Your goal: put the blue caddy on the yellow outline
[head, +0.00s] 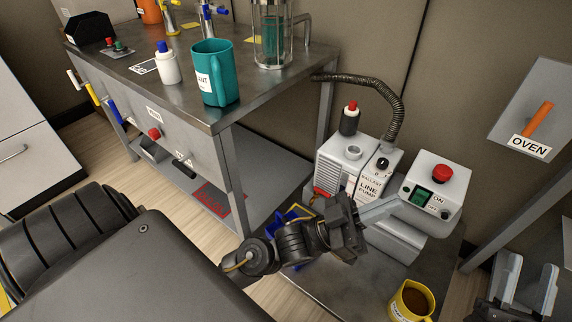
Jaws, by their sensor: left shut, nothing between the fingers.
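A blue object, seemingly the blue caddy (289,216), shows in small part beside and behind my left wrist, low by the pump. My arm hides most of it. A yellow strip (303,208) shows next to it; I cannot tell whether it is the yellow outline or part of the caddy. My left gripper (388,208) is shut and empty, in front of the line pump, its fingers pointing right toward the green-switch box. My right gripper (527,288) is at the lower right corner, its two grey fingers apart, with nothing seen between them.
The pump (368,188) and a switch box (437,190) with a red button stand close to my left gripper. A yellow mug (411,301) stands at the front. A steel bench (200,105) holds a teal mug (214,73). A red outline (212,200) marks its lower shelf.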

